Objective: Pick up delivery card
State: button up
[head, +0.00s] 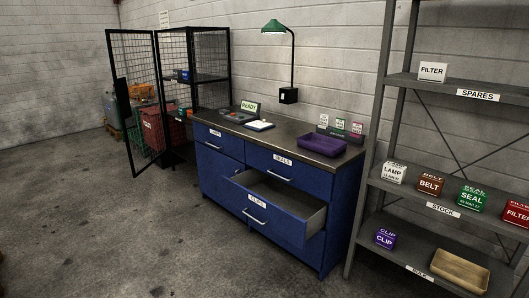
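No card is marked clearly as a delivery card. A holder (338,135) at the back right of the blue bench's top carries small upright cards with white, green and red parts (340,124); their print is too small to read. A white sheet or pad (259,126) lies flat near the middle of the bench top. A green "READY" sign (250,106) stands behind it. My gripper is not in view.
The blue bench (215,170) has its "CLIPS" drawer (270,209) pulled out. A purple tray (321,145) sits on its right end. A wire cage (208,60) with an open door (133,100) stands left, shelving (430,196) right. Floor in front is clear.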

aim_at(258, 124)
jog(key=u, duration=0.3)
jog(key=i, duration=0.95)
jog(key=u, duration=0.7)
jog(key=i, duration=3)
jog(key=z, duration=0.05)
